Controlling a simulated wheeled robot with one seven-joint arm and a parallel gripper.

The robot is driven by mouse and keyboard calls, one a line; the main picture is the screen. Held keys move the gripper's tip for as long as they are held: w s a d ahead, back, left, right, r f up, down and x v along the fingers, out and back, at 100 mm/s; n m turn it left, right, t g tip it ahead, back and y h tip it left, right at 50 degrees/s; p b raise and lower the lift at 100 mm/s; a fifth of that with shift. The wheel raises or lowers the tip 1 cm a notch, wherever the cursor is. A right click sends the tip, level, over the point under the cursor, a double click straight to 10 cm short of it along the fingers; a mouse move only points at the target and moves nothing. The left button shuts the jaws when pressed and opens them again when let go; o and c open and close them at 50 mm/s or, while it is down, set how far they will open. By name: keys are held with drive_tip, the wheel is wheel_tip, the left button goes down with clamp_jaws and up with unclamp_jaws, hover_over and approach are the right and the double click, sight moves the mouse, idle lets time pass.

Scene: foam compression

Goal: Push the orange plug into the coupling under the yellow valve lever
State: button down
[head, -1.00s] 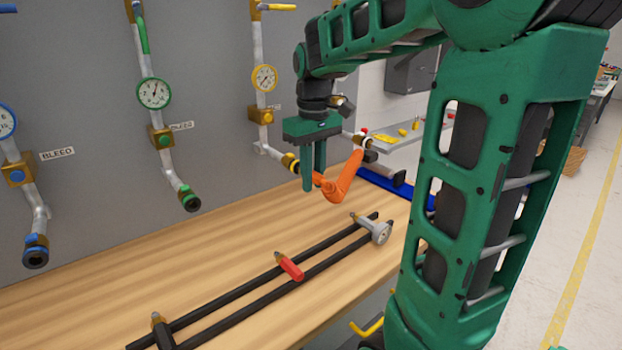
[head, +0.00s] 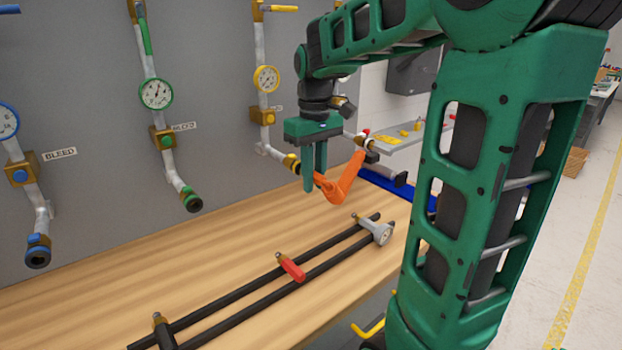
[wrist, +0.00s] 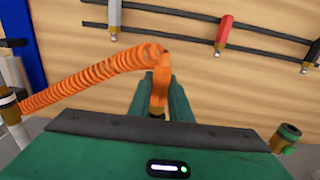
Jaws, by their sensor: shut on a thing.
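My gripper (head: 314,180) is shut on the orange plug (wrist: 158,92), which shows between the fingers in the wrist view. An orange coiled hose (head: 346,177) runs from the plug to the right in the head view. The yellow-ringed coupling (head: 291,163) is at the lower end of the pipe under the yellow valve lever (head: 280,8), just left of my fingers. The fingers hide the plug's front end in the head view, so I cannot tell whether it touches the coupling. My gripper's body hides that coupling in the wrist view.
A green-ringed coupling (head: 191,200) and a blue-ringed one (head: 37,253) stick out from the wall to the left. Black rails (head: 232,306) with a red-handled plug (head: 291,267) lie on the wooden bench (head: 120,270). A grey shelf (head: 395,143) is at the right.

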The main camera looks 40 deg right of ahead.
drive_tip(key=shift+w, duration=0.45)
idle(0.3)
drive_tip(key=c, duration=1.5)
unclamp_jaws()
drive_tip(key=shift+c, duration=0.2)
drive_tip(key=shift+r, duration=0.1)
wheel_tip(320, 180, up, 10)
drive_tip(key=shift+r, duration=0.25)
drive_tip(key=s+f+m, duration=0.6)
drive_tip(key=s+f, duration=1.4)
drive_tip(key=s, duration=0.3)
drive_tip(key=shift+s+a+f+m, duration=0.15)
drive_tip(key=shift+a+m, duration=0.1)
drive_tip(key=shift+m, duration=0.15)
